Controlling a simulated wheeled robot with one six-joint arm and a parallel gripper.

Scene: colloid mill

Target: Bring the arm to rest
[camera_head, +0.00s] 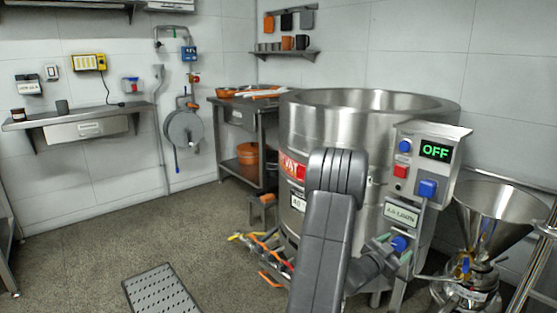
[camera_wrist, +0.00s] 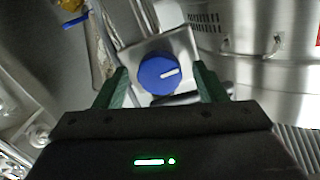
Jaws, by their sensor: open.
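My gripper (camera_wrist: 160,80) is open in the wrist view, with one green finger on each side of a blue knob (camera_wrist: 158,73) with a white mark. The knob sits on a small metal plate (camera_wrist: 180,43). Gaps seem to show between fingers and knob, but I cannot tell the depth. In the head view my gripper (camera_head: 392,248) is at the lower blue knob (camera_head: 400,243) on the front of the steel vat (camera_head: 345,120). My dark arm reaches across the vat's front and hides part of it.
A control box (camera_head: 433,160) with an "OFF" display, a red button and blue knobs stands above my gripper. A steel funnel (camera_head: 495,210) of the mill is close on the right. Orange-handled items (camera_head: 268,245) lie at the vat's foot. Floor on the left is mostly clear, with a grate (camera_head: 160,290).

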